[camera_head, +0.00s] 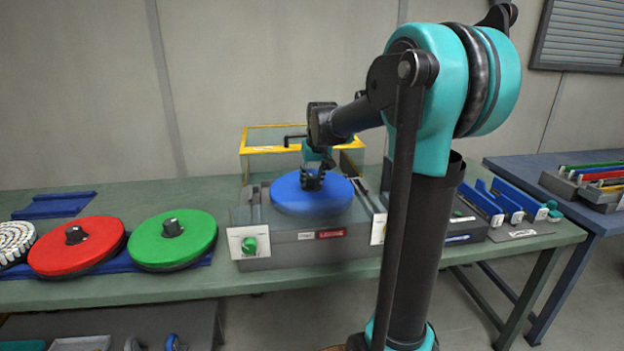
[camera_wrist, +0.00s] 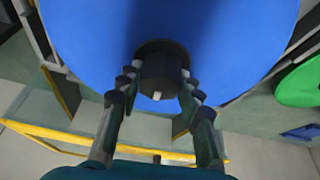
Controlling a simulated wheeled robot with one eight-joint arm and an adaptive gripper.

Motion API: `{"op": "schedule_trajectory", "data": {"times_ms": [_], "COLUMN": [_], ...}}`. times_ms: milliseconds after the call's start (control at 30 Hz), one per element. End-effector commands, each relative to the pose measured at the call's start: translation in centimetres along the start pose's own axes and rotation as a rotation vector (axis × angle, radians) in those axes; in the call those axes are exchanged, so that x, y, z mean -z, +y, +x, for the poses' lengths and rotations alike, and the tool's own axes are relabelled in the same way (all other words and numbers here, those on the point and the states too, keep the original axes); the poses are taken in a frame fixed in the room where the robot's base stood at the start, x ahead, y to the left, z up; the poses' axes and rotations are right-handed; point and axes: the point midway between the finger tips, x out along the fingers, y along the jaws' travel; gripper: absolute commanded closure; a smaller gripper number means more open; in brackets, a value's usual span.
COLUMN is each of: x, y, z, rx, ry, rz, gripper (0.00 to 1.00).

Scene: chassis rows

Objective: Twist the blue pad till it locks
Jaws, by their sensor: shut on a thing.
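The blue pad (camera_head: 290,198) is a flat round disc lying on top of a grey machine (camera_head: 300,247) in the middle of the bench. A dark round knob stands up at its centre. My gripper (camera_head: 312,180) is above the pad's middle, shut on the knob. In the wrist view the blue pad (camera_wrist: 90,30) fills the upper part, and my gripper's fingers (camera_wrist: 162,85) sit on either side of the black knob (camera_wrist: 163,68). Whether the pad is locked cannot be told. The pad's underside is hidden.
A red pad (camera_head: 95,250) and a green pad (camera_head: 190,245) lie on the left of the bench, with a whitish one at the edge. A yellow-edged frame (camera_head: 262,150) stands behind the machine. Blue racks (camera_head: 482,200) stand to the right.

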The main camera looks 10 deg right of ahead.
Motion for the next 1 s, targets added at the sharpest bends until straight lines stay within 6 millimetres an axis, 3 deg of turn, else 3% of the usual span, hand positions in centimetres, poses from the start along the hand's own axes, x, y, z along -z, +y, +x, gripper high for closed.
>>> {"op": "schedule_trajectory", "data": {"times_ms": [1000], "x": [-0.03], "y": [-0.07], "z": [0.16], "rx": [-0.397], "ry": [-0.001], "rz": [0.952], "gripper": [1.00]}}
